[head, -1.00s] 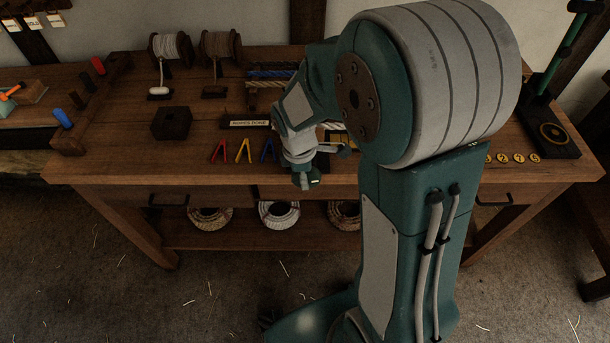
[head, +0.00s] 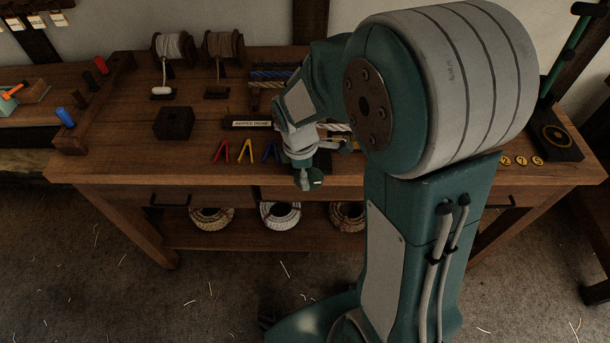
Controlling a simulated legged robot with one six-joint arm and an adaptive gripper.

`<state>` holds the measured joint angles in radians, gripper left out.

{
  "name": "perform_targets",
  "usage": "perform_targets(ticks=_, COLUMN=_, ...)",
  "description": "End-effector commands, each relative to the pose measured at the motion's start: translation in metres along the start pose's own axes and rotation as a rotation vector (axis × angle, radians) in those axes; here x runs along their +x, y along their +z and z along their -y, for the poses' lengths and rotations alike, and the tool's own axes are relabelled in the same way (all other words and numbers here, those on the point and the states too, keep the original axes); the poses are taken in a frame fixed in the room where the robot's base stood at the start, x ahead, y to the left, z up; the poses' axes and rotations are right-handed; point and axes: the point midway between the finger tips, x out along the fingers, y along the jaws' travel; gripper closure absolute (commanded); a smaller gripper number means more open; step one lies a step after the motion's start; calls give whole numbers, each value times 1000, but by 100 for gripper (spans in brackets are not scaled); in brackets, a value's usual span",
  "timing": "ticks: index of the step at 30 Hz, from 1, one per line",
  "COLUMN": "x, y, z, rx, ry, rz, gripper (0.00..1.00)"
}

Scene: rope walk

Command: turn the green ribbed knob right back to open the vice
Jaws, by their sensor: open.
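I cannot make out the vice or its green ribbed knob; my large arm covers the middle and right of the bench. My gripper (head: 338,146) shows only in small part, beyond my wrist and low over the bench's front half. It is open, but its fingertips are mostly hidden by my arm, and I cannot tell whether it touches anything.
The wooden bench (head: 110,165) carries rope spools (head: 174,48), a dark block (head: 174,122), a sign (head: 247,124) and coloured V-shaped pieces (head: 245,151). A green post stand (head: 553,135) is at the right. Rope coils (head: 281,214) lie below. The left front is clear.

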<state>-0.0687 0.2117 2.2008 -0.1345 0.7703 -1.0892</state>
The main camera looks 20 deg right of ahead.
Motion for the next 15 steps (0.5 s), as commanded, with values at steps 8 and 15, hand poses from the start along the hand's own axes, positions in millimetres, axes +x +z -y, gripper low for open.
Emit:
perform_targets(ticks=8, x=-59, y=-2, z=-1, rx=0, ry=7, rz=-3, gripper=31)
perform_targets(ticks=15, x=-97, y=-3, z=-1, rx=-1, ry=4, rz=-2, gripper=31)
